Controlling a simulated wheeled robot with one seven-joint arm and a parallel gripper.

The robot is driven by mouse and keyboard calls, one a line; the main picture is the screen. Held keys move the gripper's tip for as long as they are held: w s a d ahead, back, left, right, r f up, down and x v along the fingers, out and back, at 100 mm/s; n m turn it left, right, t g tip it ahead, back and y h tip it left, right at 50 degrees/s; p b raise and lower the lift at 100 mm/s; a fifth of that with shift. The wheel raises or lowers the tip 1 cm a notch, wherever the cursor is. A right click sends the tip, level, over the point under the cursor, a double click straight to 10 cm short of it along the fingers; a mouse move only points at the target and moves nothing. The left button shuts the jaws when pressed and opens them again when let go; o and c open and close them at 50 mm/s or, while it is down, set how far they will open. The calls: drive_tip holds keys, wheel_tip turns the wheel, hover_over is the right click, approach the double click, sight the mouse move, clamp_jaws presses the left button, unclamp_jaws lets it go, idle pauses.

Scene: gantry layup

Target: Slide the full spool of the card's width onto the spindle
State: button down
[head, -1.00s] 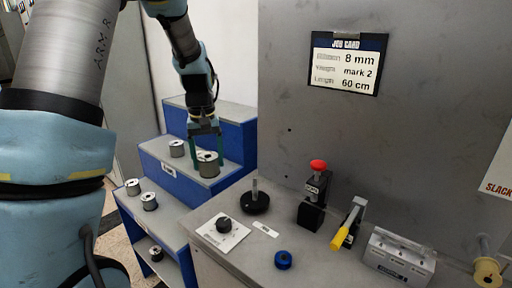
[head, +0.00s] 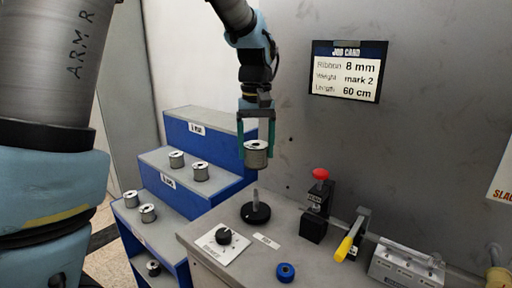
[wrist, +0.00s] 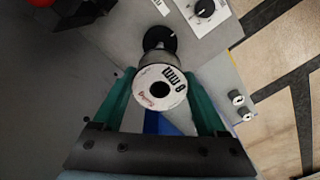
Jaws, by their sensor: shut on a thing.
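My gripper (head: 256,138) is shut on a silver-grey spool (head: 256,154), held upright in the air above the bench. The wrist view shows its white end face (wrist: 147,98) with "8 mm" printed on it and a dark centre hole, between the green fingers. The spindle (head: 255,198) is a short pin standing on a black round base (head: 256,213). It is empty, and the spool hangs above it, apart from it. In the wrist view the black base (wrist: 158,36) is partly hidden behind the spool. The job card (head: 347,72) reads 8 mm, mark 2, 60 cm.
Blue stepped shelves (head: 200,140) at left hold several other spools. A grey wall stands behind.

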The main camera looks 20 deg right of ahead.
drive_tip(key=b, duration=0.3)
hover_over(256, 194)
drive_tip(key=shift+w+d+f, duration=0.1)
drive_tip(key=shift+f, duration=1.35)
drive_tip(key=shift+w+f, duration=0.1)
drive_tip(key=shift+f, duration=1.35)
drive_tip(key=shift+p, duration=0.55)
drive_tip(key=shift+f+b, duration=2.35)
drive_tip(key=shift+f, duration=1.8)
unclamp_jaws()
